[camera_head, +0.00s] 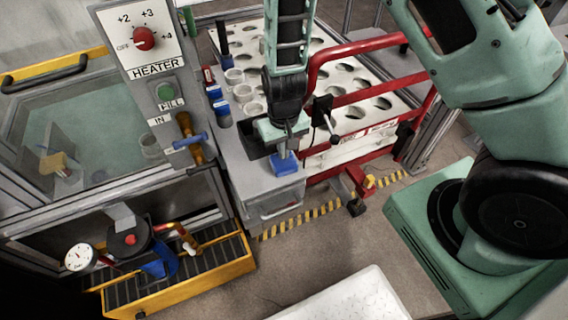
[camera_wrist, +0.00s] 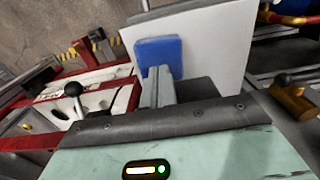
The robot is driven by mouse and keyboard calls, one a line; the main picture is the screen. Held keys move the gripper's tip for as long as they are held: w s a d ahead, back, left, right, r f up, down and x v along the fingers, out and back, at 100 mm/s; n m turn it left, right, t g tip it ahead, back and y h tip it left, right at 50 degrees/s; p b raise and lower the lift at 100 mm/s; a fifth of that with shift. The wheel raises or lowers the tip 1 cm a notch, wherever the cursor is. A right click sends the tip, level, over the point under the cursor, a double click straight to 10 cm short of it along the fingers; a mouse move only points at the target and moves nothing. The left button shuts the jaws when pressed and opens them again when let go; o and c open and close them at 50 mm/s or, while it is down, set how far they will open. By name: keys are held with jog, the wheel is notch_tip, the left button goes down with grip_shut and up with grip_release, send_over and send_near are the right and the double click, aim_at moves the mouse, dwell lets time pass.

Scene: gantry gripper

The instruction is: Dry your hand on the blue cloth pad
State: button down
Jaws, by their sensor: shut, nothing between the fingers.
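The blue cloth pad (camera_head: 285,164) lies at the front edge of the grey cabinet top. It also shows in the wrist view (camera_wrist: 158,54), flat on the pale surface just beyond my fingers. My gripper (camera_head: 282,150) hangs over the pad, pointing down, with its fingers shut and empty. In the wrist view the shut fingers (camera_wrist: 158,85) overlap the pad's near edge. I cannot tell whether the fingertips touch the pad. The gripper hides part of the pad's far side in the head view.
A red-railed cart (camera_head: 350,95) with a white holed top stands close on the right. Several cups and bottles stand left of my arm, including a blue-capped one (camera_head: 222,112). A heater panel (camera_head: 143,40) and glass-fronted tank (camera_head: 85,125) are further left. A yellow-edged tray (camera_head: 205,272) is below.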

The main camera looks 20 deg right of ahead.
jog(key=shift+f, duration=0.3)
jog(key=shift+f+b, duration=0.4)
jog(key=shift+b, duration=0.05)
jog(key=shift+f, duration=0.1)
dwell(1.1)
notch_tip(320, 180, up, 7)
jog(key=p, duration=0.6)
jog(key=shift+p, duration=0.35)
